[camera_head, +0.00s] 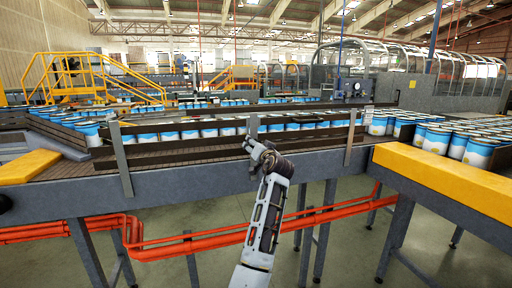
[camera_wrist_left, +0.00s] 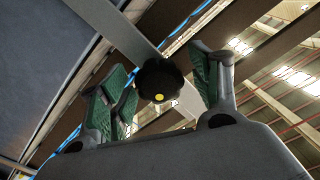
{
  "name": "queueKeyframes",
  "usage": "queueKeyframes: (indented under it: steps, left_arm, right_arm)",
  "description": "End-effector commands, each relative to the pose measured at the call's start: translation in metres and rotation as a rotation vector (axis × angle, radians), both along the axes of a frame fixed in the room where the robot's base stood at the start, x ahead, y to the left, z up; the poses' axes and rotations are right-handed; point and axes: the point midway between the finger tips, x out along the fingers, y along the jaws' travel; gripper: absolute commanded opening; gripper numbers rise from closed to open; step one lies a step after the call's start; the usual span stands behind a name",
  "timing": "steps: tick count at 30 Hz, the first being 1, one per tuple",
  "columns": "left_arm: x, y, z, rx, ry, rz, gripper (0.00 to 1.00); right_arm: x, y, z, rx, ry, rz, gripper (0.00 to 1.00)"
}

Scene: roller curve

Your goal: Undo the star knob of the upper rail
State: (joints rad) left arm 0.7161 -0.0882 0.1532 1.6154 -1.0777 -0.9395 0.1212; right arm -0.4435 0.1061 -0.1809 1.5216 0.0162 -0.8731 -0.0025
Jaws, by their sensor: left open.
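The star knob (camera_wrist_left: 158,82) is black with a yellow centre and sits between the fingers of my left gripper (camera_wrist_left: 163,66) in the left wrist view. Green-padded fingers stand on both sides of it, open. A gap shows between the knob and the right finger; I cannot tell whether the left fingers touch it. A grey post (camera_wrist_left: 122,28) runs behind the knob. In the head view my left gripper (camera_head: 257,148) is at the middle post (camera_head: 254,124) of the brown upper rail (camera_head: 190,124) and hides the knob there. My right gripper is not in view.
The lower rail (camera_head: 180,158) runs below the upper one, in front of blue and white cans (camera_head: 208,132) on the conveyor. Yellow blocks stand at the left (camera_head: 28,166) and right (camera_head: 450,180). Orange pipes (camera_head: 180,248) pass under the conveyor frame.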

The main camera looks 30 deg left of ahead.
Motion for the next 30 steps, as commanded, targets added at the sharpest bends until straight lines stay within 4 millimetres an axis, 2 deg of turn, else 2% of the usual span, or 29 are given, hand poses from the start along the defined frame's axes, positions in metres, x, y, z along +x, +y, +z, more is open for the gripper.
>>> queueKeyframes:
  steps: [8,14,30]
  left_arm:
    - [-0.002,-0.004,-0.001,-0.001,0.002,-0.001,0.63]
    - [-0.011,-0.016,-0.001,-0.001,0.001,-0.002,0.63]
    - [-0.059,-0.069,-0.001,-0.001,0.001,-0.001,0.63]
  right_arm:
    - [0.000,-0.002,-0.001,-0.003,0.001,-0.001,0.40]
    - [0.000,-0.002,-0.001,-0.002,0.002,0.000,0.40]
    - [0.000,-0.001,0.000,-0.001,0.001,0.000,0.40]
